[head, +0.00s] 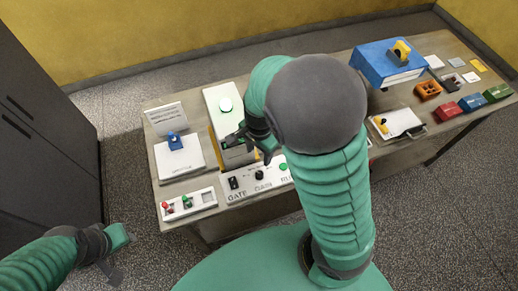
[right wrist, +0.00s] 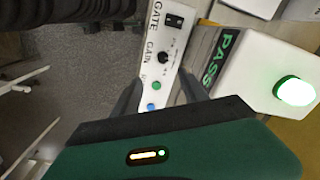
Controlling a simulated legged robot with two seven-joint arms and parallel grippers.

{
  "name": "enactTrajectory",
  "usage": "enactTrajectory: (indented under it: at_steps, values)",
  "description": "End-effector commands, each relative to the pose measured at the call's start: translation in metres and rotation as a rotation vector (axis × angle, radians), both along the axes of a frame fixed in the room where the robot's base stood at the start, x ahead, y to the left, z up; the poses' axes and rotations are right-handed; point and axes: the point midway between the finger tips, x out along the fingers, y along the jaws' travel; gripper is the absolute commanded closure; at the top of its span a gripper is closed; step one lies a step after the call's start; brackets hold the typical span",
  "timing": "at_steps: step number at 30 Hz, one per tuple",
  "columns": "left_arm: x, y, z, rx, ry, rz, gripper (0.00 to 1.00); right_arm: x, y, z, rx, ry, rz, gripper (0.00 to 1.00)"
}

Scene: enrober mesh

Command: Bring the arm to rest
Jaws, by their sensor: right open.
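My right arm reaches forward over the table (head: 215,207) and hides part of its middle. My right gripper (head: 252,148) is open and empty, above the table between the white box (head: 214,98) and the GATE/GAIN control panel (head: 240,194). In the right wrist view its two dark fingers (right wrist: 160,92) stand apart, with the panel (right wrist: 148,88) between and beyond them. The white box with a PASS label (right wrist: 235,65) is to their right, its green dome lit. My left gripper (head: 118,255) is low at the left, off the table; its finger gap is unclear.
A white block with a blue knob (head: 180,160) and a small panel with red and green switches (head: 188,204) are at the table's left. A blue box (head: 385,65), a clipboard (head: 398,124) and coloured small boxes (head: 472,102) are at the right. A dark cabinet (head: 45,120) stands left.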

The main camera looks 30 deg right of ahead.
Motion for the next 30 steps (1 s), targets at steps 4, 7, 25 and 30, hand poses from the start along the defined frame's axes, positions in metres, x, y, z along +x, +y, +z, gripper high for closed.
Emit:
enactTrajectory:
  at_steps: [4, 7, 25, 30]
  values:
    - [0.0, 0.0, 0.001, 0.0, 0.0, 0.0, 0.64, 0.0, -0.001, 0.004, 0.0, -0.001, -0.002, 0.49]
    - [0.0, 0.0, 0.001, 0.0, 0.0, 0.0, 0.64, 0.0, -0.002, 0.004, 0.0, -0.001, -0.002, 0.49]
    - [0.0, -0.001, -0.102, 0.0, 0.001, 0.0, 0.64, -0.033, 0.034, -0.08, -0.115, -0.139, 1.097, 0.49]
    - [0.001, -0.001, -0.104, 0.0, 0.0, 0.0, 0.64, -0.038, 0.039, -0.079, -0.178, -0.157, 1.326, 0.49]
